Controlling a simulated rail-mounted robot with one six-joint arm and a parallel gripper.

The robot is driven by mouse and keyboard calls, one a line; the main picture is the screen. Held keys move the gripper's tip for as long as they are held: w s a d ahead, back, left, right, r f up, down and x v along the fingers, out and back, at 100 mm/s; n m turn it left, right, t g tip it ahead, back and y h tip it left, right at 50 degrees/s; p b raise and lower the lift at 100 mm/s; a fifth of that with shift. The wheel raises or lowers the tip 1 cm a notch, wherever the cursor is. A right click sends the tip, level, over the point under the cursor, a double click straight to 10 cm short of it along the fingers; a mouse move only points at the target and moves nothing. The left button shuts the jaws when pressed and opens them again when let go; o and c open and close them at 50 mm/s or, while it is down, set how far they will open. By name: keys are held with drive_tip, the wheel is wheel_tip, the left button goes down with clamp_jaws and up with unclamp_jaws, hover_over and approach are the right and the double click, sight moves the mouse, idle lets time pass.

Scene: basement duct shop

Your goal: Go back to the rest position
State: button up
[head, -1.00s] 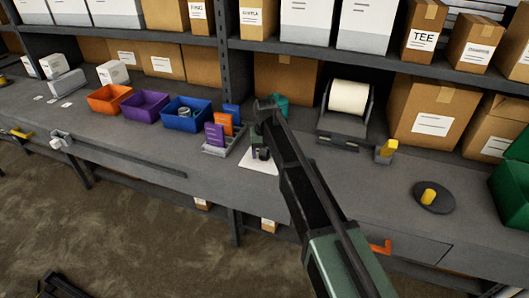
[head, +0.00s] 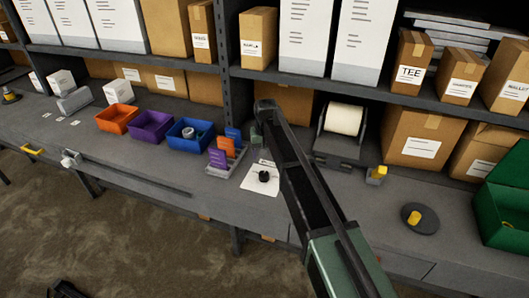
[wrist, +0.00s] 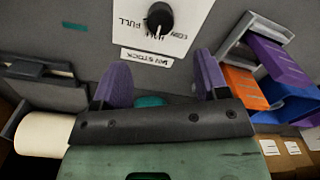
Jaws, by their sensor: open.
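My gripper (wrist: 163,82) is open in the wrist view. Its two purple fingers stand apart with nothing held between them. A white card (wrist: 185,15) with a black knob (wrist: 159,18) lies beyond the fingertips, clear of them; the lettering includes "FULL", and an "IN STOCK" label sits beside it. In the head view the white card (head: 259,187) and knob (head: 264,177) lie on the bench, just left of my arm. My fingers cannot be made out in the head view. A small teal thing (wrist: 150,101) shows between the fingers, farther back.
An organizer with purple and orange cards (head: 222,160) stands left of the card. Orange (head: 117,119), purple (head: 150,127) and blue (head: 188,134) bins line the bench. A paper roll (head: 344,119), a dark disc (head: 420,224) and a green box (head: 503,215) are right. Shelves with boxes rise behind.

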drive_tip(key=s+d+f+m+b, duration=0.1)
drive_tip(key=s+d, duration=0.9)
drive_tip(key=s, duration=0.4)
drive_tip(key=s+d+f+m+b, duration=0.1)
drive_tip(key=s+d, duration=1)
drive_tip(key=s, duration=0.3)
drive_tip(key=shift+s, duration=0.35)
drive_tip(key=shift+d+f, duration=0.1)
